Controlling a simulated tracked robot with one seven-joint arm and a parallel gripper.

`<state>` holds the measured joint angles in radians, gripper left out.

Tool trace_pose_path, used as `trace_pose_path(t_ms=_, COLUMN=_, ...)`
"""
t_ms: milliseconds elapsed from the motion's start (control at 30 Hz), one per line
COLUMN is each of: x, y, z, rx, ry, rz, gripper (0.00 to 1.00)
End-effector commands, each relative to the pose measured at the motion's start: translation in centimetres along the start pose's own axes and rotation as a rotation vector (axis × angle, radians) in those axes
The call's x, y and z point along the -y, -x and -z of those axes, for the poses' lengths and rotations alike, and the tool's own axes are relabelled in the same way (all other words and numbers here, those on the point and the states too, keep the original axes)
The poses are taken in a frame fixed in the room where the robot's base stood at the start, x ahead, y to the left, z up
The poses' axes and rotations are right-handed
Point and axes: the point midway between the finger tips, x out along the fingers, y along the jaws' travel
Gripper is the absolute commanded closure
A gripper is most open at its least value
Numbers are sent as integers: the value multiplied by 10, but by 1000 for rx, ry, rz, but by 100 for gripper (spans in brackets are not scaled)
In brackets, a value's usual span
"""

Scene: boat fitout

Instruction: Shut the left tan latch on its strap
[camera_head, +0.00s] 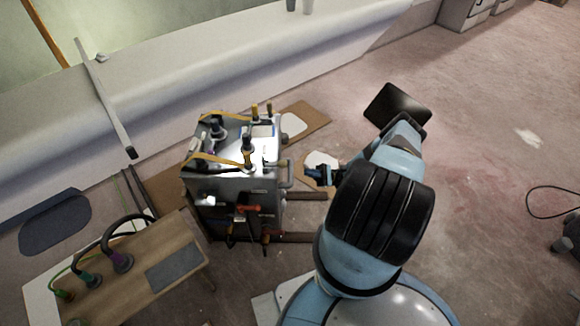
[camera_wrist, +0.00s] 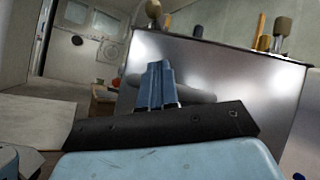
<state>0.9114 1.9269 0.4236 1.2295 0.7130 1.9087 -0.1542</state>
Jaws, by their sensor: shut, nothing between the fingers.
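A metal box (camera_head: 235,185) stands near the centre of the head view, with tan straps (camera_head: 222,160) across its top and several upright knobs. Small fittings sit at the strap ends, but I cannot tell which is the left tan latch or how it stands. My gripper (camera_head: 318,173) is to the right of the box, apart from the straps. In the wrist view my gripper's blue fingers (camera_wrist: 160,72) are together and empty, in front of the box's shiny side wall (camera_wrist: 235,75). Tan-topped knobs (camera_wrist: 282,26) rise above the wall there. The straps are not clear in that view.
A grey bar handle (camera_wrist: 200,86) lies just behind my fingers. Orange-red fittings (camera_head: 248,209) are on the box's front. A wooden bench (camera_head: 135,275) with cables and plugs stands at lower left. A long white ledge (camera_head: 190,65) runs behind. The floor at right (camera_head: 480,130) is mostly clear.

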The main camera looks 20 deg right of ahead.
Motion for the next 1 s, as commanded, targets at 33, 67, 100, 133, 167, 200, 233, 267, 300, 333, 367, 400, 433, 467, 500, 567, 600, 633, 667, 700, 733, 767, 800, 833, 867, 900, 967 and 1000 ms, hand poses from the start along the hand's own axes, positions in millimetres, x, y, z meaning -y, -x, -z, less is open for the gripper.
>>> trace_pose_path(t_ms=33, x=0, y=-2, z=0, rx=1, ry=0, rz=0, gripper=100)
trace_pose_path(t_ms=67, x=0, y=-4, z=0, rx=2, ry=0, rz=0, gripper=100)
trace_pose_path(t_ms=100, x=0, y=-8, z=0, rx=3, ry=-1, rz=0, gripper=100)
trace_pose_path(t_ms=133, x=0, y=-11, z=0, rx=3, ry=0, rz=0, gripper=100)
trace_pose_path(t_ms=167, x=0, y=-15, z=0, rx=2, ry=0, rz=-1, gripper=100)
trace_pose_path(t_ms=200, x=0, y=-20, z=0, rx=2, ry=-1, rz=-1, gripper=100)
trace_pose_path(t_ms=233, x=1, y=-25, z=-1, rx=3, ry=-1, rz=-2, gripper=100)
trace_pose_path(t_ms=267, x=1, y=-30, z=-1, rx=3, ry=-2, rz=-2, gripper=100)
trace_pose_path(t_ms=300, x=0, y=-37, z=0, rx=2, ry=-2, rz=-2, gripper=100)
trace_pose_path(t_ms=333, x=0, y=-43, z=0, rx=3, ry=-2, rz=-1, gripper=100)
trace_pose_path(t_ms=367, x=0, y=-48, z=-1, rx=3, ry=-2, rz=-1, gripper=100)
trace_pose_path(t_ms=400, x=0, y=-55, z=-1, rx=2, ry=-2, rz=-2, gripper=100)
trace_pose_path(t_ms=433, x=0, y=-60, z=-1, rx=2, ry=-1, rz=-1, gripper=100)
trace_pose_path(t_ms=467, x=1, y=-65, z=-1, rx=2, ry=-1, rz=-1, gripper=100)
trace_pose_path(t_ms=500, x=0, y=-72, z=-1, rx=2, ry=-2, rz=-1, gripper=100)
trace_pose_path(t_ms=567, x=0, y=-83, z=-1, rx=3, ry=-1, rz=0, gripper=100)
trace_pose_path(t_ms=600, x=0, y=-90, z=0, rx=2, ry=-1, rz=-1, gripper=100)
trace_pose_path(t_ms=633, x=0, y=-95, z=-1, rx=2, ry=-1, rz=-1, gripper=100)
trace_pose_path(t_ms=667, x=0, y=-100, z=-1, rx=2, ry=-1, rz=-2, gripper=100)
trace_pose_path(t_ms=700, x=0, y=-104, z=-4, rx=0, ry=-1, rz=-2, gripper=100)
trace_pose_path(t_ms=733, x=0, y=-107, z=-8, rx=0, ry=-1, rz=-1, gripper=100)
trace_pose_path(t_ms=767, x=0, y=-109, z=-11, rx=0, ry=-1, rz=-1, gripper=100)
trace_pose_path(t_ms=800, x=1, y=-113, z=-15, rx=1, ry=-1, rz=-1, gripper=100)
trace_pose_path(t_ms=833, x=1, y=-115, z=-17, rx=0, ry=0, rz=-1, gripper=100)
trace_pose_path(t_ms=867, x=0, y=-118, z=-19, rx=1, ry=0, rz=-1, gripper=100)
trace_pose_path(t_ms=900, x=0, y=-120, z=-21, rx=0, ry=0, rz=-1, gripper=100)
trace_pose_path(t_ms=967, x=0, y=-123, z=-24, rx=0, ry=0, rz=-1, gripper=100)
trace_pose_path(t_ms=1000, x=0, y=-125, z=-26, rx=0, ry=0, rz=-1, gripper=100)
